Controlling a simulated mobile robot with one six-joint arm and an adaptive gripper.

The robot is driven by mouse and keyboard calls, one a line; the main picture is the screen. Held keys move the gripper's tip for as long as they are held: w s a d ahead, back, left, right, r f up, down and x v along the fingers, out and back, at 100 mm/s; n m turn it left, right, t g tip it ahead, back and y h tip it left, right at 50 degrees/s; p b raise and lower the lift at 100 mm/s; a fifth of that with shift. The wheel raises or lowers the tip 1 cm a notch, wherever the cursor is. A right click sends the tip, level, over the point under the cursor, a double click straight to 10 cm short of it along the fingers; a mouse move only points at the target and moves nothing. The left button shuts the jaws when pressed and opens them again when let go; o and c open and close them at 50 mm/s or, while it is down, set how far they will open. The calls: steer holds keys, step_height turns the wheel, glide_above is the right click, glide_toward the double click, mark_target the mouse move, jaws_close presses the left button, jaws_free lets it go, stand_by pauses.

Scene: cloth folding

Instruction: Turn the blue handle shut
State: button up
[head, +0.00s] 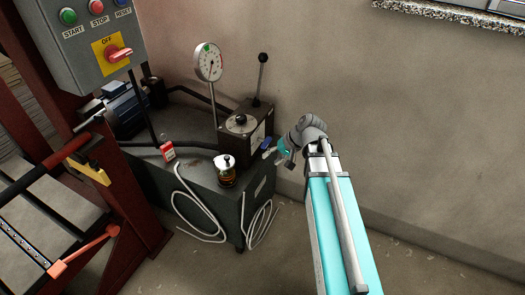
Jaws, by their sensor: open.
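A small blue handle (268,152) shows at the right side of the dark valve box on the grey power unit. It is small in the picture, and its exact angle is hard to tell. My gripper (284,160) is just to the right of the handle, at the end of my grey and turquoise arm. The jaws are open and appear empty. Whether they touch the handle cannot be told from this view. Part of the gripper is hidden by my own wrist.
The valve box (243,128) carries an upright black-knobbed lever (261,80). A round gauge (208,62) stands behind it. White hoses (258,222) hang in front. The red press frame is left; wall behind.

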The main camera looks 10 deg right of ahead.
steer(key=w+d+f+m+t+y+b, duration=0.2)
steer(key=w+d+f+t+y+b, duration=0.15)
steer(key=w+f+b, duration=0.55)
steer(key=m+t+y+b, duration=0.3)
steer(key=t+y+b, duration=0.15)
steer(key=b, duration=1.05)
glide_toward(263, 141)
steer(key=v, duration=0.4)
steer(key=shift+w+h, duration=0.2)
steer(key=shift+h, duration=0.1)
steer(key=shift+w+a, duration=0.15)
steer(key=shift+a, duration=0.05)
steer(key=x, duration=1.3)
steer(key=shift+w+a+r, duration=0.1)
steer(key=shift+w+a, duration=0.1)
steer(key=shift+c, duration=0.3)
jaws_close()
